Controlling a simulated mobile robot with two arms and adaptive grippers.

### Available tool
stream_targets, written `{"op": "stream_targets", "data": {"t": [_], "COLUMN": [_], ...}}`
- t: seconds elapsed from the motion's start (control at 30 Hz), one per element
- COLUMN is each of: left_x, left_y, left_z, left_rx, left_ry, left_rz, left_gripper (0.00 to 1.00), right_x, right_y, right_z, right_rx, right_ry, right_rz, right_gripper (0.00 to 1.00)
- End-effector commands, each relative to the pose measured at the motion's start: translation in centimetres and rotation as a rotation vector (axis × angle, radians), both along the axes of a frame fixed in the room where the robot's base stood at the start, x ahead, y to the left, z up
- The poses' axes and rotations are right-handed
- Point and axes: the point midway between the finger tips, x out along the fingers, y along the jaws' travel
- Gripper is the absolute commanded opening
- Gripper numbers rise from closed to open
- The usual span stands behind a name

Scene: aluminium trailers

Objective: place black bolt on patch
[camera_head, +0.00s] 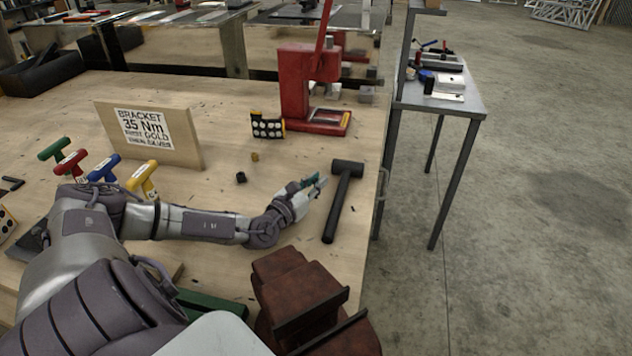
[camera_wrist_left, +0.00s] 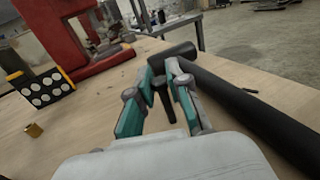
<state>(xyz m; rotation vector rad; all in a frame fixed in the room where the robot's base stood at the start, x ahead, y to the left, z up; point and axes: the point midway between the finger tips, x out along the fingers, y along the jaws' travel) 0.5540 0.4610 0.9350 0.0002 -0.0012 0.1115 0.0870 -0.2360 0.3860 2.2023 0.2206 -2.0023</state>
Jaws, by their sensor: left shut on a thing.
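My left gripper (camera_head: 316,182) is above the wooden workbench, just left of the black hammer. In the left wrist view its fingers (camera_wrist_left: 164,72) are closed around a slim black bolt (camera_wrist_left: 164,101), which hangs down between them. The bolt is too small and hidden to make out in the head view. I cannot pick out a patch on the bench in either view. My right gripper is not in view.
The black hammer (camera_head: 342,200) lies right beside the gripper. A red press (camera_head: 298,88), a black-and-yellow holder (camera_head: 267,126), a small black piece (camera_head: 241,177) and a gold piece (camera_head: 255,156) stand beyond. A brown vise (camera_head: 300,295) is in front.

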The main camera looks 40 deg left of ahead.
Motion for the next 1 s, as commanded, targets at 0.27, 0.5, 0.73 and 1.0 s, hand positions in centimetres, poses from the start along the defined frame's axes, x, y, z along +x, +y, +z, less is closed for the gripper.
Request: {"op": "stream_targets", "data": {"t": [0.27, 0.5, 0.73, 1.0], "left_x": [0.0, 0.0, -2.8, -8.6], "left_y": [0.0, 0.0, -0.3, -1.0], "left_z": [-0.2, 0.0, -0.1, 0.0], "left_rx": [0.000, 0.000, 0.002, 0.002], "left_ry": [0.001, 0.001, 0.007, 0.007], "left_rz": [0.000, 0.000, -0.003, -0.003], "left_gripper": [0.42, 0.42, 0.42, 0.42], "right_x": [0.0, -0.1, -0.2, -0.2], "right_y": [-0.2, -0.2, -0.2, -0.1], "right_z": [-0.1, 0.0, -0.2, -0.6], "right_rx": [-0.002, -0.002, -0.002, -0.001], "right_ry": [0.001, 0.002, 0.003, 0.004], "right_rz": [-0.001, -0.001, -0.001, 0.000], "right_gripper": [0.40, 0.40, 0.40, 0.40]}}
